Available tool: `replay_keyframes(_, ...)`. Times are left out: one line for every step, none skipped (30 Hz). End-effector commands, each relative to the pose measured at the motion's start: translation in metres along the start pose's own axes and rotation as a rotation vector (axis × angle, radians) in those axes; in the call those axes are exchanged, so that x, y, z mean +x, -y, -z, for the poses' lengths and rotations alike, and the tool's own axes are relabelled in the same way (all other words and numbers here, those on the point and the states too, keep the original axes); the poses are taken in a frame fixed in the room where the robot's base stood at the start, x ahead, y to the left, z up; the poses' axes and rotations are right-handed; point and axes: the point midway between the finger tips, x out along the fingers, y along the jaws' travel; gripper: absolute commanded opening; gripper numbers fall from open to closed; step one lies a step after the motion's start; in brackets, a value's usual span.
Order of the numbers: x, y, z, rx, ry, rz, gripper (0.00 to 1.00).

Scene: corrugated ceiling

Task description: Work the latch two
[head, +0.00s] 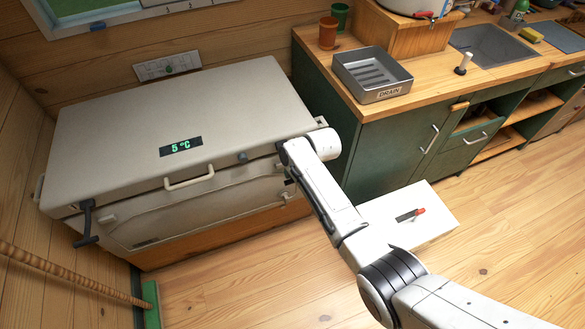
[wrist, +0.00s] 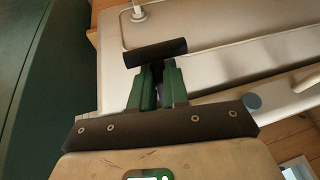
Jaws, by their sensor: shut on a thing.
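A white chest cooler (head: 200,215) with a "5 °C" display stands against the wall, its lid (head: 150,110) down. A black latch (head: 87,225) is at its front left corner. Another latch, with a black T-shaped handle (wrist: 153,54), is at the end by the green cabinet. My gripper (wrist: 158,72) has its green fingers closed around this handle's stem, just under the crossbar. In the head view my arm hides most of this latch and the fingers. I cannot tell whether this latch is fastened.
A green cabinet (head: 375,150) with a wooden counter stands close to the cooler's right end. A white box (head: 440,205) with a red-tipped handle is on the floor beyond my arm. Floor in front of the cooler is mostly clear.

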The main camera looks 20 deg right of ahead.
Motion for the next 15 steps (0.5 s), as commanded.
replay_keyframes(-0.007, 0.001, 0.005, 0.007, 0.04, 0.0, 0.0)
replay_keyframes(-0.009, 0.002, 0.006, 0.013, 0.068, 0.0, 0.0)
replay_keyframes(-0.011, 0.003, 0.006, 0.021, 0.105, 0.0, 0.0)
replay_keyframes(-0.013, 0.003, 0.007, 0.026, 0.133, 0.0, 0.0)
replay_keyframes(-0.015, 0.003, 0.007, 0.032, 0.16, 0.001, 0.0)
replay_keyframes(-0.018, 0.004, 0.008, 0.038, 0.196, 0.001, 0.0)
replay_keyframes(-0.019, 0.004, 0.009, 0.043, 0.221, 0.0, 0.0)
replay_keyframes(-0.021, 0.004, 0.009, 0.048, 0.245, 0.0, 0.0)
replay_keyframes(-0.023, 0.005, 0.01, 0.054, 0.273, 0.0, 0.0)
replay_keyframes(-0.025, 0.005, 0.01, 0.058, 0.293, 0.0, 0.0)
replay_keyframes(-0.026, 0.005, 0.011, 0.062, 0.312, 0.0, 0.0)
replay_keyframes(-0.028, 0.005, 0.011, 0.067, 0.335, 0.001, 0.0)
replay_keyframes(-0.029, 0.006, 0.012, 0.071, 0.351, 0.001, 0.0)
replay_keyframes(-0.031, 0.006, 0.012, 0.074, 0.368, 0.001, 0.0)
replay_keyframes(-0.032, 0.006, 0.013, 0.078, 0.386, 0.001, 0.0)
